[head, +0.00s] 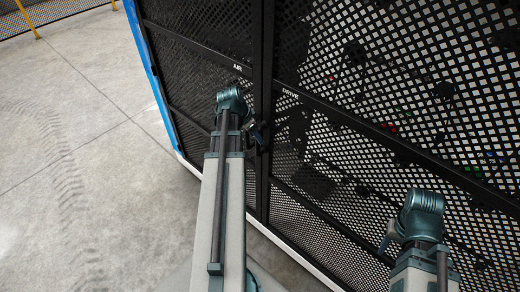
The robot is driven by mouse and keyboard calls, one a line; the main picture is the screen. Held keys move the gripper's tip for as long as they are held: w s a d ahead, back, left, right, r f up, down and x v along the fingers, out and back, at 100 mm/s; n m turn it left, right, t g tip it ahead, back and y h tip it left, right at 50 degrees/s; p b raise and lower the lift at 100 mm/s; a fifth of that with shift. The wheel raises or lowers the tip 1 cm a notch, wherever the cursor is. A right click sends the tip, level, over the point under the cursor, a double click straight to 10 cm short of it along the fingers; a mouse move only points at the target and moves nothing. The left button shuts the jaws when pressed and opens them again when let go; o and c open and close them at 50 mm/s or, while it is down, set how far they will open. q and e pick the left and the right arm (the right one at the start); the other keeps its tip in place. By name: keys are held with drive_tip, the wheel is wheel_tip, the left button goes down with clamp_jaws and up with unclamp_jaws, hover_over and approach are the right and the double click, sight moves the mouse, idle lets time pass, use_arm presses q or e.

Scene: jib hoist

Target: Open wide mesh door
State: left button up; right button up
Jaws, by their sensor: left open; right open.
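Two black mesh doors stand side by side. The wide mesh door (345,117), labelled DRIVE, fills the right. The narrower mesh door (190,48), labelled with small letters that look like AIR, is on the left. Both look shut, meeting at a dark upright post (263,60). My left gripper (260,131) is open at the post, near the wide door's left edge. A small dark part there may be a handle, but the arm and gripper partly hide it. I cannot tell whether they touch. My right gripper (383,245) is open, low in front of the wide door, mostly hidden behind its wrist.
Blue edging (150,62) runs down the enclosure's left side. A pale sill (283,243) runs along its foot. Dark equipment with small coloured parts shows behind the mesh. Open concrete floor (70,130) lies left, with a yellow-posted fence (27,18) at far left.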

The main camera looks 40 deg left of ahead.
use_arm(q)
drive_tip(key=b+x, duration=0.4)
drive_tip(key=x, duration=0.2)
drive_tip(key=shift+f+b, duration=0.15)
drive_tip(key=shift+b, duration=0.2)
clamp_jaws()
idle(1.1)
